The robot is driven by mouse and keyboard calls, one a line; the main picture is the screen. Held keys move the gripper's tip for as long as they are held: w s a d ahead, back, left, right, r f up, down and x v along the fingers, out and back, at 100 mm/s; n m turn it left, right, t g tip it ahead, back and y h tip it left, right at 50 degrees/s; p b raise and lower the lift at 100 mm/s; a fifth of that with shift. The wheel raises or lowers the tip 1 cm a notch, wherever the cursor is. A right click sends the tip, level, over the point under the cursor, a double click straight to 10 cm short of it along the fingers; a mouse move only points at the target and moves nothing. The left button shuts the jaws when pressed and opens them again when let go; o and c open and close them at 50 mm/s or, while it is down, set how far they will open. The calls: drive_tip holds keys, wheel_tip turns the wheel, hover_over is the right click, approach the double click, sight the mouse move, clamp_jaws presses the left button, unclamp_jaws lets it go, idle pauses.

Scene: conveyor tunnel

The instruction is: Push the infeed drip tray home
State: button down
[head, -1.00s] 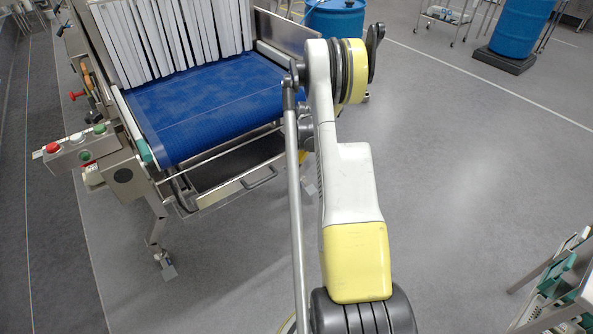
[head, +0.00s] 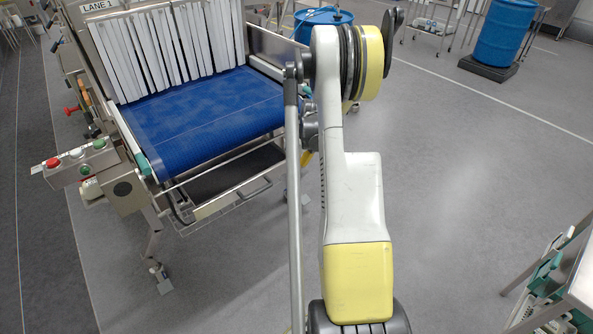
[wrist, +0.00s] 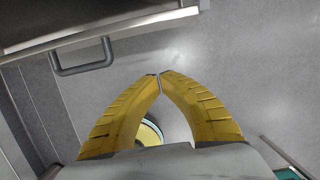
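The infeed drip tray (head: 207,209) shows under the front end of the blue belt in the head view. It sticks out toward me, with a grey bar handle (head: 256,190) on its front. In the wrist view the tray's front edge (wrist: 60,40) crosses the upper left, and the handle (wrist: 84,69) hangs just below it. My gripper (wrist: 159,74) has its two yellow fingertips together, with nothing between them. They are right of the handle and apart from it. In the head view my arm hides most of the gripper.
The conveyor (head: 200,120) has white strip curtains and a button box (head: 75,163) at its left front corner. Its leg (head: 157,265) stands on the floor. Blue drums (head: 503,30) and carts are at the back. A table (head: 580,285) is at lower right. The floor between is clear.

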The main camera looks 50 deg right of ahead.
drive_tip(key=r, duration=0.2)
drive_tip(key=t+h+b, duration=0.1)
drive_tip(key=t+b, duration=0.5)
drive_tip(key=b, duration=0.6)
approach(283, 173)
wheel_tip(283, 173, down, 5)
drive_tip(key=shift+w+d+r+b, duration=0.1)
drive_tip(key=shift+w+b, duration=0.15)
drive_tip(key=shift+w, duration=0.5)
drive_tip(key=shift+w+d+f+b, duration=0.1)
drive_tip(key=shift+w+b, duration=0.2)
drive_tip(key=shift+w, duration=0.45)
drive_tip(key=shift+w+d+r+b, duration=0.15)
drive_tip(key=shift+w+b, duration=0.1)
drive_tip(key=shift+w, duration=0.5)
